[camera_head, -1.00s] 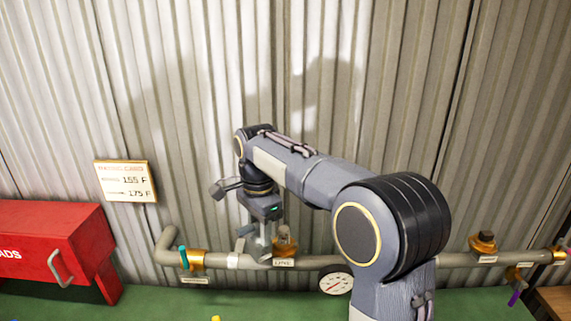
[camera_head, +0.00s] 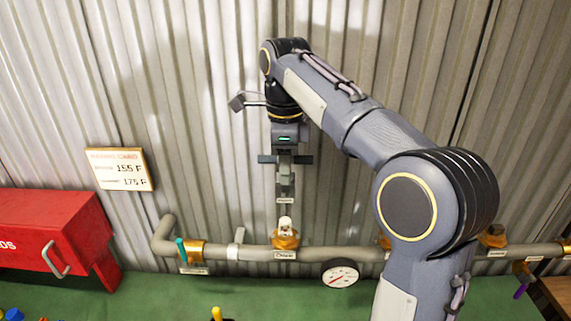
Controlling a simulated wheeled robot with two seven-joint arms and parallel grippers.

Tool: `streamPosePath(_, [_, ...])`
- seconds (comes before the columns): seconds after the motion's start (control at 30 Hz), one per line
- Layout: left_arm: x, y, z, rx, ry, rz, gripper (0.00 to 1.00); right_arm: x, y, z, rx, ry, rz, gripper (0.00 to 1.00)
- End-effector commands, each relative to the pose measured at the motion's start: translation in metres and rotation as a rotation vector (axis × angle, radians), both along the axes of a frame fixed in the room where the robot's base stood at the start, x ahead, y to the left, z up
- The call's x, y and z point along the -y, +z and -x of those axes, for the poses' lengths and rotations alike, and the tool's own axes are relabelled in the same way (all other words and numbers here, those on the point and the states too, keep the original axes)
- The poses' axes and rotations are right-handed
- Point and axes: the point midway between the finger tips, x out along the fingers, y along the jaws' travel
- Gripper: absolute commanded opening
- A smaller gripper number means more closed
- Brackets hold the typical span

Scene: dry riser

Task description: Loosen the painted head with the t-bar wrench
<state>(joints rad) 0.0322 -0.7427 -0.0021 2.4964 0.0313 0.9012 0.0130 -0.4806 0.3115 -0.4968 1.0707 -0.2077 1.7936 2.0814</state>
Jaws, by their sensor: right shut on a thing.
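My right gripper (camera_head: 285,163) hangs pointing down in front of the corrugated wall. It is shut on a grey tool that looks like the t-bar wrench (camera_head: 285,182), with its shaft downward and a small pale label low on it. The wrench's lower end is in the picture just above a brass fitting (camera_head: 286,242) on the pipe. That fitting has a pale head (camera_head: 286,224) and a label below it; a clear gap shows between wrench and head. Which head is the painted one I cannot tell for sure. My left gripper is not in view.
The grey pipe (camera_head: 330,254) runs along the wall with a gauge (camera_head: 340,274), a teal-handled valve (camera_head: 182,250) and another brass fitting (camera_head: 492,237). A red box (camera_head: 50,225) stands at left; a rating card (camera_head: 121,169) hangs above. My right arm hides part of the pipe.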

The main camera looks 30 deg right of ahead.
Motion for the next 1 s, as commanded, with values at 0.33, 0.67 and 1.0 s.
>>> streamPosePath(0.33, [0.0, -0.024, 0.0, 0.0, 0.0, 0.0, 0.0, 0.0, -0.031, 0.0, 0.0, 0.001, 0.0, 0.0])
streamPosePath(0.67, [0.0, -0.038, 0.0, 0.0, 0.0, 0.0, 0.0, 0.0, -0.052, 0.0, 0.001, 0.001, 0.0, 0.0])
streamPosePath(1.0, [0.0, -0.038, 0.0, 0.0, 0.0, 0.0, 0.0, 0.0, -0.052, 0.0, 0.001, 0.001, 0.0, 0.0])
